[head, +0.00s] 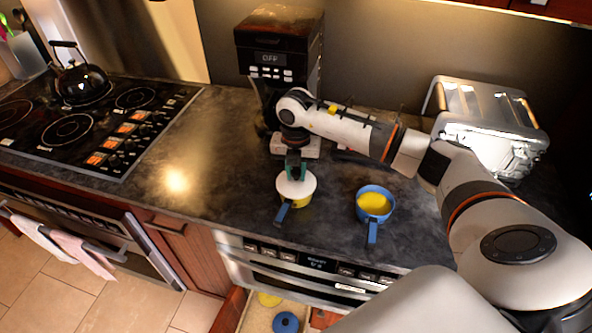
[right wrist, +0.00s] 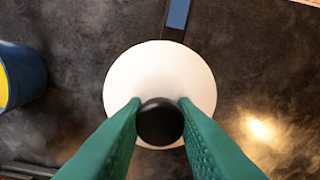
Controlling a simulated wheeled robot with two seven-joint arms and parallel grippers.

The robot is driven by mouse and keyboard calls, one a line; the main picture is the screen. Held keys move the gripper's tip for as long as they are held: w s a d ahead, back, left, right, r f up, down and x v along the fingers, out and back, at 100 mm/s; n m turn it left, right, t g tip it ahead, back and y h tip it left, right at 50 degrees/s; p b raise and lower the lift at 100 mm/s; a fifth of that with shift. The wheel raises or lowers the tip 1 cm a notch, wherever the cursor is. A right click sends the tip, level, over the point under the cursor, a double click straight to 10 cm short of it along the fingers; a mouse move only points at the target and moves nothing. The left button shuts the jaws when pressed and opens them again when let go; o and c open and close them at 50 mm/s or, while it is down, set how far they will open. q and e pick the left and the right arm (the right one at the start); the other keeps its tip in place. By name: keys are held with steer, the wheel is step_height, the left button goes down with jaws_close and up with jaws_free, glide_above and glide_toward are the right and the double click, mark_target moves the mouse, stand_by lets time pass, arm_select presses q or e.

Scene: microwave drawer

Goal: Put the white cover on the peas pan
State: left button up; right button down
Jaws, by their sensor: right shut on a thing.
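The white cover (head: 287,189) is a round disc with a dark knob (right wrist: 160,122). My right gripper (head: 295,173) is shut on this knob, with its green fingers on both sides in the right wrist view (right wrist: 160,108). The cover is at the mouth of a yellow pan (head: 301,203) with a blue handle (head: 282,213) on the counter. It hides the pan's contents, so I cannot see whether peas are inside. I cannot tell whether the cover rests fully on the rim. My left gripper is not in view.
A blue pan (head: 364,202) with yellow contents stands to the right. A coffee machine (head: 275,60) and a toaster (head: 480,115) stand behind. A stove with a kettle (head: 82,83) is at the left. An open drawer below holds a blue lid (head: 286,322) and a yellow lid (head: 269,299).

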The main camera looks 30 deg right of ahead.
steer(key=c, duration=0.6)
jaws_free()
steer(key=shift+r, duration=0.15)
steer(key=shift+r+p, duration=2.35)
steer(key=shift+r, duration=1.05)
